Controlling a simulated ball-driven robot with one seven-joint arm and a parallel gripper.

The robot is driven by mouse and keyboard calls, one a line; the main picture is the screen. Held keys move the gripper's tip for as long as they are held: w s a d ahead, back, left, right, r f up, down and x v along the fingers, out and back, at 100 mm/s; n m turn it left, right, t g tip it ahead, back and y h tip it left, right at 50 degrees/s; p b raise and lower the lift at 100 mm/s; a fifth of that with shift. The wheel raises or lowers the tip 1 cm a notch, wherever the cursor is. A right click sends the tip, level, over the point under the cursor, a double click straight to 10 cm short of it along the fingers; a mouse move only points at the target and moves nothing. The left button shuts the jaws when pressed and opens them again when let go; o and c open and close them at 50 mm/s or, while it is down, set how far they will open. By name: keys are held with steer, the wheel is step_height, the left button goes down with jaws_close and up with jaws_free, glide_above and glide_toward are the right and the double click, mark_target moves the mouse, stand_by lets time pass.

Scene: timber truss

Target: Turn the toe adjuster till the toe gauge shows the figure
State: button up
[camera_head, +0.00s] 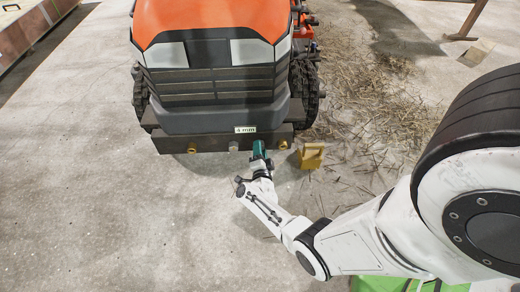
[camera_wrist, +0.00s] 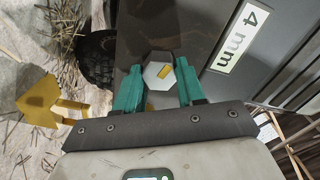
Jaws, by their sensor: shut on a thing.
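An orange and grey tractor (camera_head: 215,60) stands in front of me. A white gauge plate reading "4 mm" (camera_head: 245,129) is on its dark front beam (camera_head: 215,142); the same reading shows large in the wrist view (camera_wrist: 243,36). The toe adjuster is a pale hexagonal head (camera_wrist: 158,75) with a yellow mark on its face. My gripper (camera_head: 259,149) reaches up to the beam just below the gauge. In the wrist view its green fingers (camera_wrist: 157,88) stand on either side of the hex head and are shut on it. In the head view the fingers hide the head.
A yellow block-like bracket (camera_head: 312,156) stands on the concrete floor just right of my gripper. Straw (camera_head: 375,115) litters the floor at the right. Brass-coloured round fittings (camera_head: 191,149) sit along the beam. The floor at the left is clear.

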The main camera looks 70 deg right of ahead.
steer(key=shift+n, duration=0.7)
steer(key=o, duration=1)
steer(key=shift+o, duration=0.2)
steer(key=shift+a, duration=0.1)
steer(key=p+v, duration=0.4)
steer(key=v, duration=0.6)
steer(key=shift+s+a, duration=0.15)
steer(key=shift+a, duration=0.15)
steer(key=shift+f, duration=0.1)
